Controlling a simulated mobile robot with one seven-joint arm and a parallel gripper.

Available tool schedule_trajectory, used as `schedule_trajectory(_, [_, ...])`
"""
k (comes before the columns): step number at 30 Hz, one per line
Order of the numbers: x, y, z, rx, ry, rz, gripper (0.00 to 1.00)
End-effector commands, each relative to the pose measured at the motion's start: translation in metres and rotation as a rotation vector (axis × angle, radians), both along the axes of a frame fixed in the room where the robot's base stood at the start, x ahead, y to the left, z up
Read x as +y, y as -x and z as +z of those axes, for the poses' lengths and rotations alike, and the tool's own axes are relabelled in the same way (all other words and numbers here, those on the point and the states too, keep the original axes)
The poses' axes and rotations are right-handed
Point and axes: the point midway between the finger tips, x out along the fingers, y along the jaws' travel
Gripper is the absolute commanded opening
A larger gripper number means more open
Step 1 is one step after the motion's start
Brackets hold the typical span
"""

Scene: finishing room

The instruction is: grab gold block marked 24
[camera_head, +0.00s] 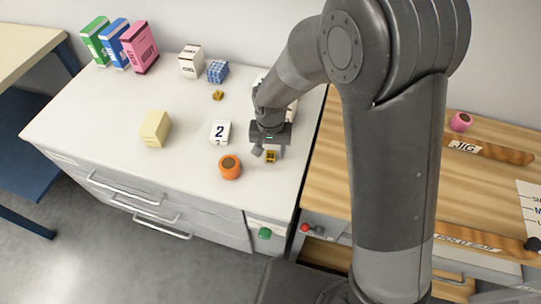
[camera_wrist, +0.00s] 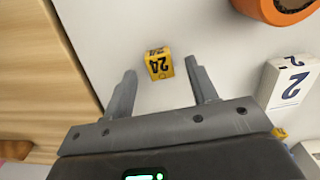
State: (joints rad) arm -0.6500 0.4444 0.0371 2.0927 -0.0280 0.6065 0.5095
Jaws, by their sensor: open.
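The gold block marked 24 (camera_wrist: 159,66) lies on the white cabinet top (camera_wrist: 110,15). In the wrist view it sits between and just beyond the fingertips of my gripper (camera_wrist: 160,80), a little nearer the right finger. My gripper is open and empty. In the head view the block (camera_head: 270,157) shows just in front of my gripper (camera_head: 264,150), which is low over the cabinet's right side. Whether a finger touches the block cannot be told.
An orange roll (camera_head: 230,167) and a white block marked 2 (camera_head: 220,132) are close on the left. A cream block (camera_head: 155,129), a small gold piece (camera_head: 217,95), a blue patterned cube (camera_head: 217,71) and a white box (camera_head: 192,61) stand farther off. A wooden bench (camera_head: 330,185) adjoins at right.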

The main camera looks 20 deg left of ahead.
Motion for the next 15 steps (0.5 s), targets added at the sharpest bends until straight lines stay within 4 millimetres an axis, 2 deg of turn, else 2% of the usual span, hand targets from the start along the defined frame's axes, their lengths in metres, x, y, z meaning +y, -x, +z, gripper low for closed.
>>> schedule_trajectory(4, [-0.0002, 0.0000, -0.0141, 0.001, 0.000, 0.000, 0.53])
schedule_trajectory(11, [0.0001, -0.0004, -0.0157, -0.001, -0.001, 0.000, 0.53])
schedule_trajectory(15, [0.0001, -0.0004, -0.0155, -0.001, -0.001, 0.000, 0.44])
